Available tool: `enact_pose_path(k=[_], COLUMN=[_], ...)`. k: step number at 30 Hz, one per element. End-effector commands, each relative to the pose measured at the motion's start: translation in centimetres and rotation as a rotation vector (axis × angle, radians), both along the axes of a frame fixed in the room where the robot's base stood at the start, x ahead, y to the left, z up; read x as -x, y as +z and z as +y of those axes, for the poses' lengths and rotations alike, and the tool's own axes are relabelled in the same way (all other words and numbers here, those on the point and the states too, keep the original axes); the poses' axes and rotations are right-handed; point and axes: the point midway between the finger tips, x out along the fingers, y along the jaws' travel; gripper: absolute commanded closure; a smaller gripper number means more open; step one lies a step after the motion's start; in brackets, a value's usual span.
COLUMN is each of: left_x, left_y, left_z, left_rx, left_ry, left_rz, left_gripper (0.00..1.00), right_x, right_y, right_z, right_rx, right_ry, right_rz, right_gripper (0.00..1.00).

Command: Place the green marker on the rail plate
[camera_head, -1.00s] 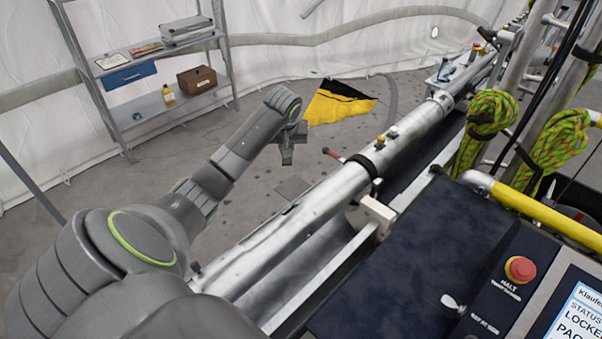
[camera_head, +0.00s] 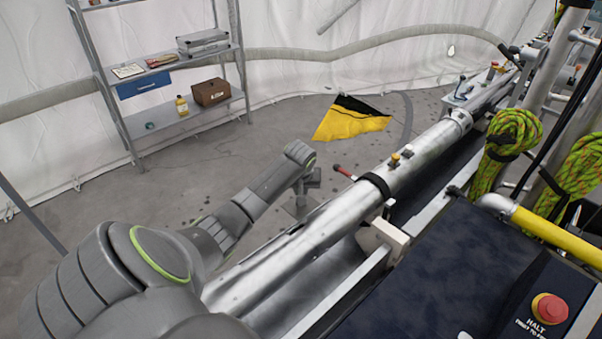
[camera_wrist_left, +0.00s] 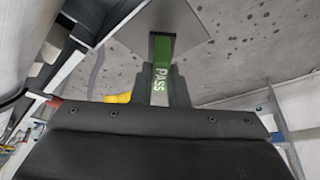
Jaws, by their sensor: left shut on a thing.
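The green marker, lettered "PASS" (camera_wrist_left: 162,78), stands out between the dark fingers of my left gripper (camera_wrist_left: 160,92) in the left wrist view. The gripper is shut on it. A flat grey plate, which looks like the rail plate (camera_wrist_left: 178,22), lies just beyond the marker's far end; I cannot tell whether they touch. In the head view my left gripper (camera_head: 308,183) is low beside the left side of the big silver tube, and the marker cannot be made out there. My right gripper is not in view.
The silver tube (camera_head: 420,152) runs diagonally close to my left arm, with a red-handled lever (camera_head: 345,172) near the gripper. A yellow and black cloth (camera_head: 350,120) lies on the floor. A shelf (camera_head: 160,115) stands at the back left. Open floor lies between.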

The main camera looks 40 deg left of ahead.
Motion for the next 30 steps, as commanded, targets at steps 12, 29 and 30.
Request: enact_pose_path(k=[12, 29, 30], left_x=[0.0, 0.0, 0.0], left_y=[-1.9, -2.2, -2.0], left_z=[0.0, 0.0, 0.0], left_rx=[-0.001, -0.001, -0.001], left_ry=[0.0, 0.0, 0.0], left_rz=[-0.001, -0.001, -0.001], left_gripper=[1.0, 0.65, 0.65], right_x=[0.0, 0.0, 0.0], right_y=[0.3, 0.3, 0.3], right_z=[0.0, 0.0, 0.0], right_rx=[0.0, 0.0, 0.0], right_ry=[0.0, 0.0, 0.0], right_rz=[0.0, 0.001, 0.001], right_gripper=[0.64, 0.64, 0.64])
